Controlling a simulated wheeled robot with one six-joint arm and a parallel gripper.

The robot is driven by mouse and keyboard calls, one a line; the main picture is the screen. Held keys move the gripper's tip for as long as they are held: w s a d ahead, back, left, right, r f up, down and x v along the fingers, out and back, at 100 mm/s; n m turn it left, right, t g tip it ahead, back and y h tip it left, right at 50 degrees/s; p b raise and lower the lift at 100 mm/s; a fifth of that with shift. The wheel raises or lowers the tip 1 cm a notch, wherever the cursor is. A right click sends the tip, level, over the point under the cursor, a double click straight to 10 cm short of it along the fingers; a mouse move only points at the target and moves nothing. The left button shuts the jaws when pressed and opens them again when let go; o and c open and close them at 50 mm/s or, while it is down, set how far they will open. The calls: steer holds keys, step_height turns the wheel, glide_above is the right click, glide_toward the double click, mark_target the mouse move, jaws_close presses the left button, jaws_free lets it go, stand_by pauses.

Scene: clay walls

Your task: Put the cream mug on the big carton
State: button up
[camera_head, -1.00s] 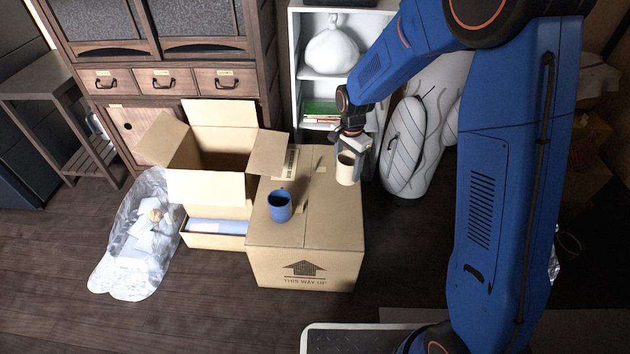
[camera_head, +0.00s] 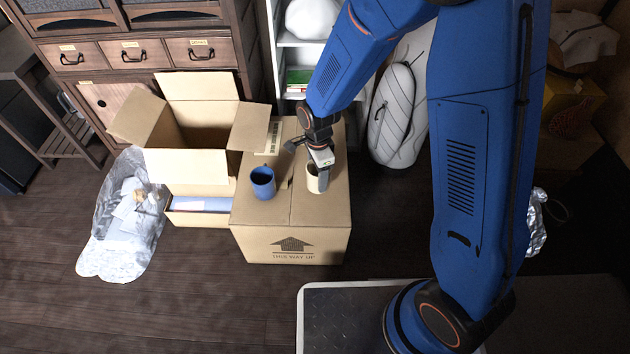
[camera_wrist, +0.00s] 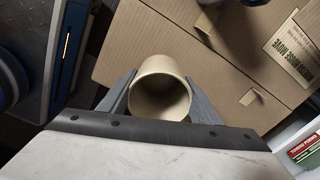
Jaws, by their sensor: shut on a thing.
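The cream mug (camera_head: 316,180) is upright at the right part of the big carton's top in the head view. My gripper (camera_head: 322,178) is shut on it, and in the wrist view the mug's round open mouth (camera_wrist: 160,92) sits between the two grey fingers. The big carton (camera_head: 293,240) is closed, with an arrow and "THIS WAY UP" on its front. The mug is over the carton's top; I cannot tell if its base touches the cardboard, as the gripper hides part of it.
A blue mug (camera_head: 263,183) stands on the carton's left part. An open carton (camera_head: 187,166) with raised flaps is to the left. A white shelf (camera_head: 284,60) stands behind. A crumpled plastic bag (camera_head: 125,225) lies on the floor at left.

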steer(key=shift+f, duration=2.1)
steer(key=shift+f, duration=0.25)
steer(key=o, duration=1.2)
steer(key=shift+o, duration=0.2)
